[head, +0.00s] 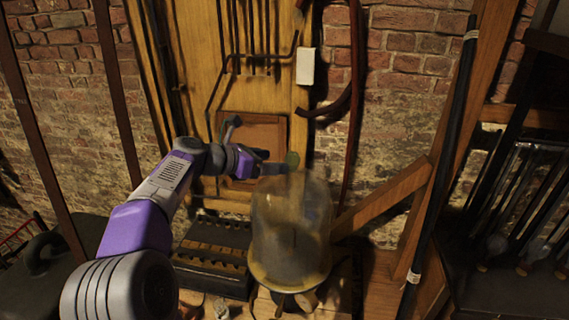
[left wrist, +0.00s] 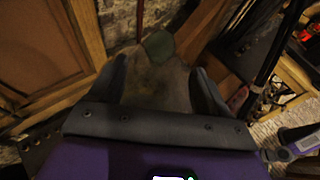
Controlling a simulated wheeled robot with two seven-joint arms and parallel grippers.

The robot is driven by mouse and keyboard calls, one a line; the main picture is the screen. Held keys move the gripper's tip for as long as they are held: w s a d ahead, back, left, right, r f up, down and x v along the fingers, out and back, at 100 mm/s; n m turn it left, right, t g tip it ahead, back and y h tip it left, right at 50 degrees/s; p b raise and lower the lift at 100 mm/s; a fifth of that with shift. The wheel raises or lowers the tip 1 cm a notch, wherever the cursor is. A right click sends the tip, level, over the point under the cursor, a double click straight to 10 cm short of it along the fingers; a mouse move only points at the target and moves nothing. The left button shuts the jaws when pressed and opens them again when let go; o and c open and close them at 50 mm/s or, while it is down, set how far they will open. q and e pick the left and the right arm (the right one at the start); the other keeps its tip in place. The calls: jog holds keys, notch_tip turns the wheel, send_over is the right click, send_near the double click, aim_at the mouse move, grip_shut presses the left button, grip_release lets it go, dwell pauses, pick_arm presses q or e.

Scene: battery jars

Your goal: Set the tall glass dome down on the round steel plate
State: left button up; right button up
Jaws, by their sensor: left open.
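The tall glass dome (head: 290,225) stands upright in the lower middle of the head view, cloudy and see-through, with a green knob (head: 292,158) on top. A pale round rim (head: 290,286) shows under its lower edge; I cannot tell if this is the steel plate or whether the dome rests fully on it. My left gripper (head: 273,167) is at the dome's top, beside the knob. In the left wrist view its two fingers are apart, with the cloudy dome (left wrist: 158,85) and green knob (left wrist: 158,45) showing between and beyond them. My right gripper is not seen.
A dark slotted wooden rack (head: 213,258) stands left of the dome. A slanting wooden brace (head: 385,200) and a post (head: 445,150) stand to the right. A wooden panel with pipes (head: 255,100) and a brick wall are behind. Small items lie near the dome's base.

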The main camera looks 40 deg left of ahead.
pick_arm(q)
jog(key=shift+v, duration=2.15)
